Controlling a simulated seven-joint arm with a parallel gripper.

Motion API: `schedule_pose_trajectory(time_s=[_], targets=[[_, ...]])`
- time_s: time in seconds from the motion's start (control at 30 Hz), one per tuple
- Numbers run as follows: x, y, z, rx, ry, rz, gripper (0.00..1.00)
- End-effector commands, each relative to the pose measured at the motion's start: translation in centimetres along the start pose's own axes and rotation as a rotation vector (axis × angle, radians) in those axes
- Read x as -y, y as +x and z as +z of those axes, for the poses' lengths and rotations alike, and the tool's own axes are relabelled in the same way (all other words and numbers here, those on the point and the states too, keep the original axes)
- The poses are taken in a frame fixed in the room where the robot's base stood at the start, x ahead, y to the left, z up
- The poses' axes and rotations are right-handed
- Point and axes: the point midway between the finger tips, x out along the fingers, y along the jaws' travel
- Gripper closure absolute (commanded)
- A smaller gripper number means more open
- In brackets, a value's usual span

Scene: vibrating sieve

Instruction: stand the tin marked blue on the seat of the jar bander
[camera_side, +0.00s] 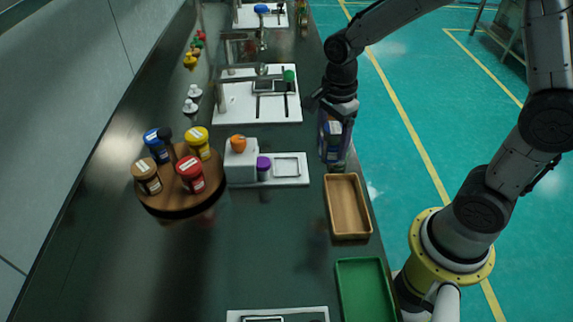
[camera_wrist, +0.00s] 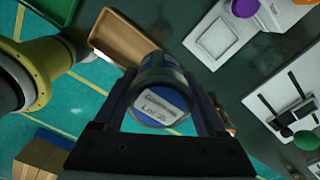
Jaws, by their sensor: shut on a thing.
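My gripper (camera_side: 336,125) is shut on a tin with a blue top and a white label (camera_wrist: 162,104), seen end-on between the fingers in the wrist view. In the side view the held tin (camera_side: 333,145) hangs beyond the wooden tray, near the counter's right edge. The jar bander (camera_side: 240,162) is a white block with an orange knob and a purple cylinder on a white base. Its apparent seat, a square frame (camera_side: 287,168), looks empty, left of my gripper. Another blue-topped tin (camera_side: 156,145) stands on the round wooden stand.
The round stand (camera_side: 178,205) also holds brown, yellow and red tins. A wooden tray (camera_side: 348,207) and a green tray (camera_side: 365,290) lie along the counter's right edge. A white plate with a green knob (camera_side: 289,76) lies farther back. Dark counter between the bander and front plate is clear.

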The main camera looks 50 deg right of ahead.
Motion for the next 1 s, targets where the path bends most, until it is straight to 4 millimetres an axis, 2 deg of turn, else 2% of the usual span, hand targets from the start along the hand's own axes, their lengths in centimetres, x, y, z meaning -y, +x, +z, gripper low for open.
schedule_pose_trajectory(time_s=[0.13,0.47,0.6,0.8,1.0], targets=[[1.8,1.0,0.5,-0.001,-0.001,0.003,0.90],[8.5,4.1,1.9,0.000,-0.001,0.003,0.90],[10.6,6.7,2.3,-0.001,-0.001,0.004,0.90],[12.5,8.9,2.7,0.000,-0.001,0.000,0.90],[13.2,9.8,2.8,0.000,-0.001,0.001,0.90]])
